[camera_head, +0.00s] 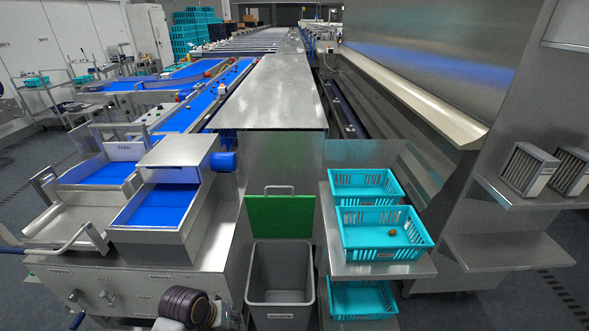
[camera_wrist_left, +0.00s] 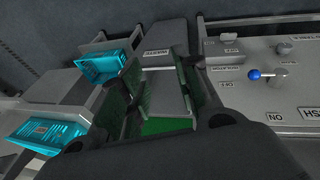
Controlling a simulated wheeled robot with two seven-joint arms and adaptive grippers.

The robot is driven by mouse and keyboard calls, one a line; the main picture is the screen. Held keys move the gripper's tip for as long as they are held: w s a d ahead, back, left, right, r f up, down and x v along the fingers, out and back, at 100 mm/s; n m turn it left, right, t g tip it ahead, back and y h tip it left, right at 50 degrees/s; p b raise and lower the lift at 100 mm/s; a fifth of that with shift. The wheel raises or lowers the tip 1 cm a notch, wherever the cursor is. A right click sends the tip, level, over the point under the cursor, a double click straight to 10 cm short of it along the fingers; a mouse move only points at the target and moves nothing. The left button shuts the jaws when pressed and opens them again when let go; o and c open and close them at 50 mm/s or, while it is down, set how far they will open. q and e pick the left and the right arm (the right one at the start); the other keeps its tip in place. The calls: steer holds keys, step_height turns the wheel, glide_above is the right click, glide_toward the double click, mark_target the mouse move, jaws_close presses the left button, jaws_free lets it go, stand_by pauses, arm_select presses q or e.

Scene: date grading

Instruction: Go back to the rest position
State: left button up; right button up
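My left gripper (camera_wrist_left: 160,82) shows in the left wrist view with its two dark fingers spread apart and nothing between them. Beyond the fingers are the grey bin and the green panel. In the head view only a dark rounded part, likely of my left arm, shows at the bottom edge, and the fingers cannot be made out. My right gripper is in neither view. A small brown date (camera_head: 392,232) lies in the teal middle crate (camera_head: 347,240).
The grey bin (camera_head: 250,290) stands below the green panel (camera_head: 280,216). More teal crates (camera_head: 365,176) sit on the shelves to the right. Metal trays with blue beds (camera_head: 158,207) stand at left. In the left wrist view, a control panel with a blue-tipped lever (camera_wrist_left: 254,75) is at right.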

arm_select(q)
steer(key=shift+s+a+r+m+t+y, duration=0.5)
steer(key=shift+s+a+r+m+y, duration=0.6)
steer(key=shift+s+a+r+m, duration=1.35)
steer(key=s+f+n+g, duration=0.1)
steer(key=s+f, duration=0.1)
steer(key=f, duration=1.5)
steer(key=s+f+n, duration=0.1)
steer(key=s+f, duration=0.1)
steer(key=f, duration=1.6)
steer(key=s+a+f, duration=0.2)
steer(key=s+f, duration=0.7)
steer(key=s, duration=0.2)
steer(key=s+a+f+g, duration=0.1)
steer(key=s+f, duration=0.9)
steer(key=s, duration=0.1)
steer(key=shift+a+m+g, duration=0.3)
steer(key=shift+a+m, duration=0.05)
steer(key=shift+s+a, duration=0.1)
